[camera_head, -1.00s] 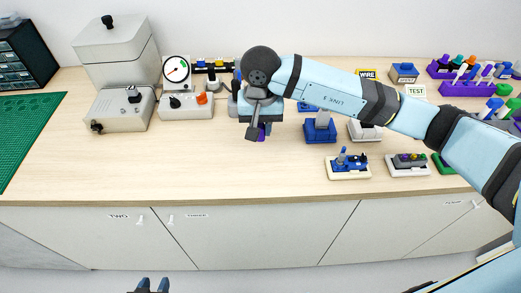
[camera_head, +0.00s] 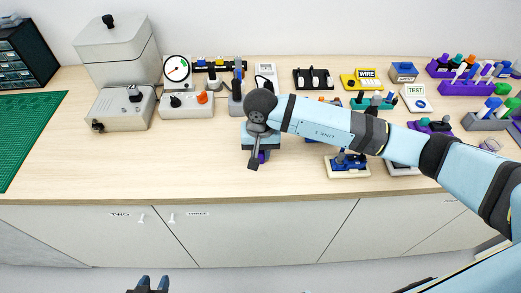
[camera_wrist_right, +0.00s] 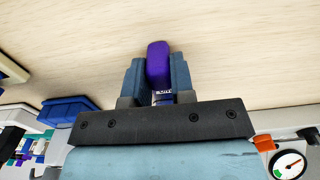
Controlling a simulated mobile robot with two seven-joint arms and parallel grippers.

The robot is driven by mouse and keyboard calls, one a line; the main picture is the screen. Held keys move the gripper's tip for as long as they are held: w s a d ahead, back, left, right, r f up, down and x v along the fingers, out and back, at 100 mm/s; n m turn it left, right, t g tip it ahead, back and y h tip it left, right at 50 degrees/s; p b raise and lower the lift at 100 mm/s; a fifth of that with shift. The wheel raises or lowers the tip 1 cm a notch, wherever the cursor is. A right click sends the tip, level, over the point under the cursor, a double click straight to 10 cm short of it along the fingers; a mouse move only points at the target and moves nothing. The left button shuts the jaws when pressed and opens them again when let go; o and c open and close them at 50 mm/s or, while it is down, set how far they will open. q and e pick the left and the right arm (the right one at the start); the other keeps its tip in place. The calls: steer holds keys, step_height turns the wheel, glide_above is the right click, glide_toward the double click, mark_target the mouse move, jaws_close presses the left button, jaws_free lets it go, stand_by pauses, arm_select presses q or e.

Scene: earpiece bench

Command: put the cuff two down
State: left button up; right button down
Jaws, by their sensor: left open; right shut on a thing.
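My right gripper (camera_head: 258,154) is shut on a purple piece, which I take to be cuff two (camera_wrist_right: 158,62). In the right wrist view the piece stands between the two blue-grey fingers, with a small pale label band partly hidden below it. In the head view only a bit of purple shows beside the gripper, over the bare wooden bench (camera_head: 130,172). I cannot tell whether it touches the bench. My left gripper (camera_head: 148,284) is at the bottom edge of the head view, open and empty, in front of the cabinets.
A green mat (camera_head: 28,130) lies at the left. A grey box machine (camera_head: 122,108) and a gauge unit (camera_head: 187,104) stand at the back left. A blue-and-cream fixture (camera_head: 348,166) sits right of the gripper, partly behind my arm. The bench's front left is clear.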

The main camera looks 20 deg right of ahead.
steer(key=c, duration=1.4)
jaws_free()
steer(key=shift+f, duration=0.2)
steer(key=o, duration=0.4)
steer(key=shift+r, duration=0.15)
steer(key=shift+r, duration=0.25)
step_height(320, 180, up, 12)
steer(key=shift+f+b, duration=0.2)
steer(key=shift+b, duration=0.4)
